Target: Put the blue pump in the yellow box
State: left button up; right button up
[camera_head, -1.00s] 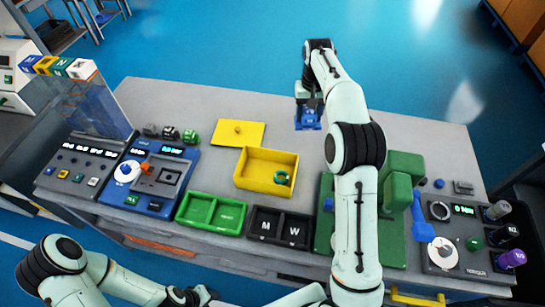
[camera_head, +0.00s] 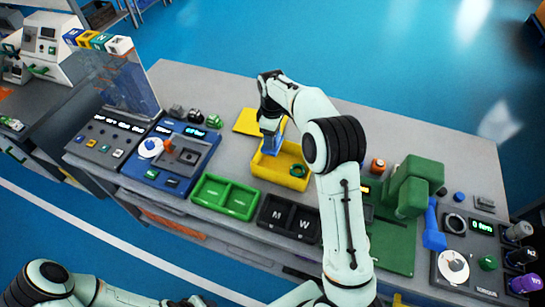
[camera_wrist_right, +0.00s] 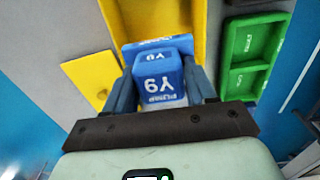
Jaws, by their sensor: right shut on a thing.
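My right gripper (camera_head: 271,128) is shut on the blue pump (camera_head: 270,147) and holds it over the left part of the yellow box (camera_head: 283,181). In the right wrist view the pump (camera_wrist_right: 160,82) is between the two fingers, with white lettering on it. The yellow box (camera_wrist_right: 117,18) is behind it there, partly hidden. A green ring (camera_head: 298,170) is in the box, on the right side. I cannot tell whether the pump touches the box. Only a sliver of my left gripper (camera_head: 188,301) shows at the bottom edge, and its fingers are unclear.
The yellow lid (camera_head: 248,121) lies behind the box. A green two-part tray (camera_head: 225,196) and a black tray (camera_head: 289,217) stand in front. A blue device (camera_head: 176,158) is at the left, a green machine (camera_head: 412,188) at the right.

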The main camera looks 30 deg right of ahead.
notch_tip(320, 180, down, 11)
jog(key=shift+r, duration=0.15)
dwell(0.4)
jog(key=o, duration=1.4)
jog(key=shift+f, duration=0.2)
jog(key=shift+c, duration=0.2)
notch_tip(320, 180, up, 12)
jog(key=shift+r, duration=0.2)
